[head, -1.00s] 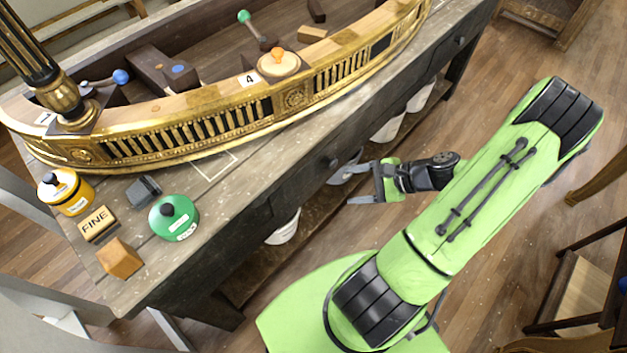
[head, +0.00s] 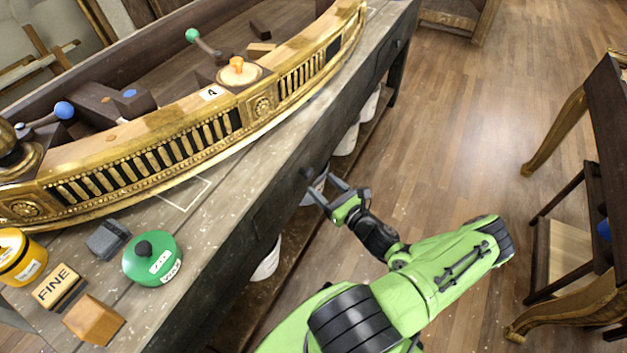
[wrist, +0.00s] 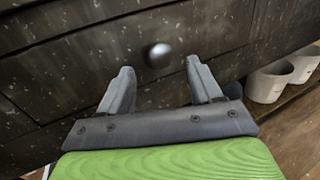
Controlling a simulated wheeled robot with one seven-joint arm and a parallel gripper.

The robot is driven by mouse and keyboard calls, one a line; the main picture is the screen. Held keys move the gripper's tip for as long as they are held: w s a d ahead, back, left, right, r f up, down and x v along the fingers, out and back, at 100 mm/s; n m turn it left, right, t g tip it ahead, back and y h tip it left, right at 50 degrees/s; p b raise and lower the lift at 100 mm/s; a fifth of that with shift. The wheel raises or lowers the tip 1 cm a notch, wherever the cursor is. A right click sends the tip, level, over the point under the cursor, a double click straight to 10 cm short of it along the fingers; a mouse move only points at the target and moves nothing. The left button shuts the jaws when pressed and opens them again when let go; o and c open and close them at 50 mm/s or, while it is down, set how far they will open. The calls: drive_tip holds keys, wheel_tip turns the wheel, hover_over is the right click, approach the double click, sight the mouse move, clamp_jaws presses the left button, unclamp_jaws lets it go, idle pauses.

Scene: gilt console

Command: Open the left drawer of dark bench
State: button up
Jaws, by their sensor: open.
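The dark bench (head: 215,283) runs diagonally across the head view. Its nearer, left drawer front (head: 277,208) looks flush with the bench face. A round dark knob (head: 307,173) sits on that front. The knob (wrist: 158,55) shows larger and shiny in the wrist view, centred just beyond the fingertips. My gripper (head: 322,187) is open and empty, close in front of the knob. In the wrist view my gripper (wrist: 158,74) has one finger to each side of the knob's line, with the knob still ahead of the tips.
A second knob (head: 395,43) sits farther along the bench. White buckets (head: 265,262) stand on the shelf below. A green tin (head: 152,258), a yellow tin (head: 20,257) and small blocks lie on the top. A dark table (head: 575,210) stands at right, with clear floor between.

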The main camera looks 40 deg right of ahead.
sight(311, 175)
drive_tip(key=w, duration=0.5)
drive_tip(key=shift+d+b, duration=0.15)
drive_tip(key=shift+b, duration=0.25)
drive_tip(key=shift+c, duration=0.4)
clamp_jaws()
